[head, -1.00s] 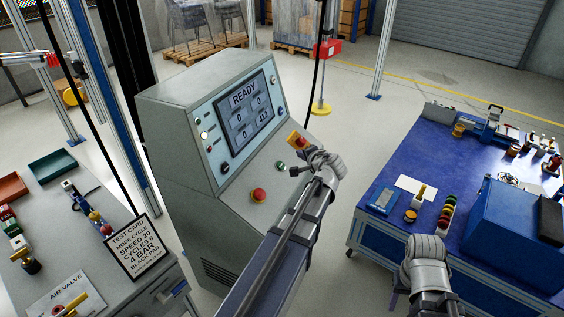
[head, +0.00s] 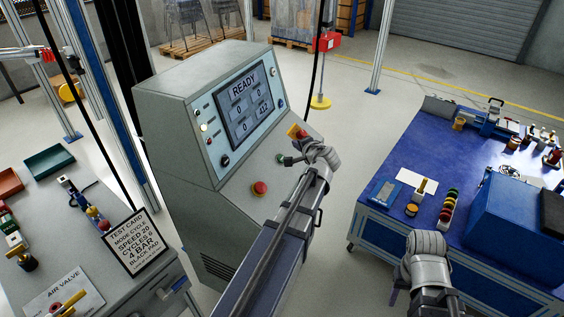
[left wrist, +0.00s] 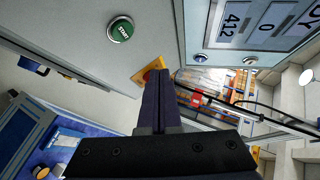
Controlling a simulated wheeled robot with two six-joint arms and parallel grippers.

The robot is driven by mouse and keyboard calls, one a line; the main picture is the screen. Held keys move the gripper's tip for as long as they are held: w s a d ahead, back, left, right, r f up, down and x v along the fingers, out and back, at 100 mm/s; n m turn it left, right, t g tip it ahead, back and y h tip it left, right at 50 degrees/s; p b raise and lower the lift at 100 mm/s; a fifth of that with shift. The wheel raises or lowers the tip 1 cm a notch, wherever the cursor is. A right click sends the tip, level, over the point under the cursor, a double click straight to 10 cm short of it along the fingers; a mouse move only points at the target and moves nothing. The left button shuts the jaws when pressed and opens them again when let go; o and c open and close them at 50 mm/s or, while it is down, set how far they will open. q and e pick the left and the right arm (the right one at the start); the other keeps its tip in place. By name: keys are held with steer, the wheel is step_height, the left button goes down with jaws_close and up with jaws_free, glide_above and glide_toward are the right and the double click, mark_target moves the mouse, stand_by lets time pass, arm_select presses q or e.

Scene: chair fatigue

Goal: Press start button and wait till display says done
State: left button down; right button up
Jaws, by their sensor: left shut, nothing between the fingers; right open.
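The grey control console (head: 185,110) stands at the centre. Its display (head: 246,105) reads READY, with zeros and 412 below. The green start button (left wrist: 120,29) shows clearly in the left wrist view, to the upper left of my shut fingers (left wrist: 157,78). In the head view, my left gripper (head: 288,160) is over the console's sloped panel, with its tips close to the green button. The head view does not show whether they touch; in the wrist view the button appears uncovered. My right gripper (head: 427,243) is open and empty, beside the blue table.
A red button (head: 260,188) sits lower on the panel. A yellow-and-red switch (head: 298,132) is just behind my left gripper; it also shows in the left wrist view (left wrist: 149,71). A blue bench (head: 382,228) with tools stands right. A test card (head: 137,243) stands on the left bench.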

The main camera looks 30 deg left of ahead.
mark_target(282, 155)
arm_select(q)
steer(key=a+f+b, duration=0.1)
steer(key=f, duration=0.1)
steer(key=a+f+b, duration=0.1)
steer(key=f+b, duration=0.1)
steer(key=a+f+b, duration=0.1)
steer(key=b, duration=0.1)
steer(key=shift+s+a+f, duration=0.25)
steer(key=shift+a+f, duration=0.05)
steer(key=shift+f, duration=0.1)
arm_select(e)
step_height(282, 155, down, 6)
steer(key=shift+r, duration=0.1)
arm_select(q)
steer(key=shift+f, duration=0.1)
stand_by(1.2)
steer(key=shift+a+f+b, duration=0.2)
steer(key=shift+a+b, duration=0.05)
steer(key=shift+b, duration=0.05)
arm_select(e)
steer(key=shift+f, duration=0.3)
